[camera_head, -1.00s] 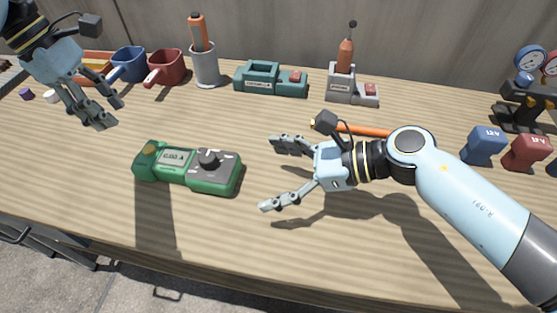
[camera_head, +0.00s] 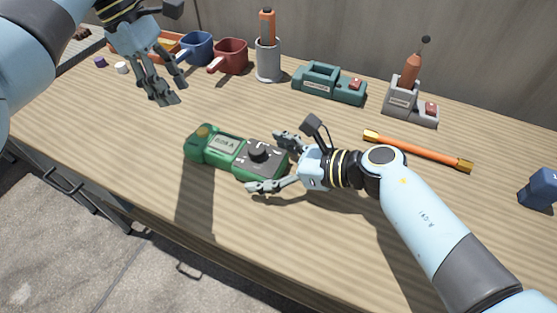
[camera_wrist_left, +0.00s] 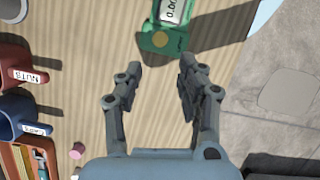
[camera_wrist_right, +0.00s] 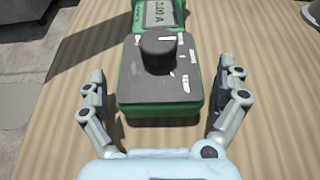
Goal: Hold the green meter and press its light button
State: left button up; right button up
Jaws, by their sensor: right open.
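The green meter (camera_head: 228,150) lies flat on the wooden table, with a display, a dark dial on a grey panel, and a yellow round button (camera_head: 203,131) at its left end. The meter also shows in the right wrist view (camera_wrist_right: 160,104) and in part at the top of the left wrist view (camera_wrist_left: 178,38). My right gripper (camera_head: 268,162) is open, its fingers on either side of the meter's dial end, with no clear contact. My left gripper (camera_head: 170,98) is open and empty, above the table behind and left of the button end.
Blue (camera_head: 197,48) and red (camera_head: 231,56) cups, a grey holder (camera_head: 268,62), a teal device (camera_head: 328,84) and a grey stand (camera_head: 405,98) line the back. An orange rod (camera_head: 418,150) lies right of the meter. The table's front edge is near.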

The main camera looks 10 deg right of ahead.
jog(key=c, duration=1.4)
pick_arm(q)
grip_shut()
dwell(0.4)
